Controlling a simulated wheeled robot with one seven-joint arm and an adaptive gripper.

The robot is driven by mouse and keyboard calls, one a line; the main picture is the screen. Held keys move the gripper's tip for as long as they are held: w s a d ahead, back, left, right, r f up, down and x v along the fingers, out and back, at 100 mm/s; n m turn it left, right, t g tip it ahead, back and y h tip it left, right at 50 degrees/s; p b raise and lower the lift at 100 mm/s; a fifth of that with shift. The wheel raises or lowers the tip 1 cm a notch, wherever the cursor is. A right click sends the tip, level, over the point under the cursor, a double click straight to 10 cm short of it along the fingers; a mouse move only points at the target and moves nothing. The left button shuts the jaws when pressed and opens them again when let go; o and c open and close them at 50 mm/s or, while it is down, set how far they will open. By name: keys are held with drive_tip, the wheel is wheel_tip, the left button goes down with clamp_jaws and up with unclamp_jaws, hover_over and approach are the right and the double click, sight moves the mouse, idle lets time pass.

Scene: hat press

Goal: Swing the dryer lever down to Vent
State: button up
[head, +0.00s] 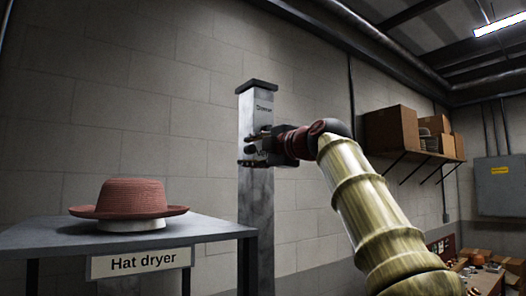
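A grey metal post (256,210) with a dark cap stands left of the picture's middle in the head view. Small lettering near its top seems to read "Dryer". My gripper (252,149) is at the upper part of the post, just below the lettering, reaching in from the right. It covers the part of the post where dark parts show. I cannot pick the lever out from the gripper's fingers, nor read a Vent mark. Whether the fingers are open or shut on something is too small and dark to tell.
A grey table (35,238) with a "Hat dryer" sign (140,262) stands left of the post. A reddish hat (130,197) sits there on a white base (132,225). A wall shelf holds cardboard boxes (390,128) at right. A cluttered bench (490,278) is lower right.

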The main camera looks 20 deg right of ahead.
drive_tip(key=v, duration=1.1)
drive_tip(key=shift+s+d, duration=0.2)
drive_tip(key=shift+s, duration=0.05)
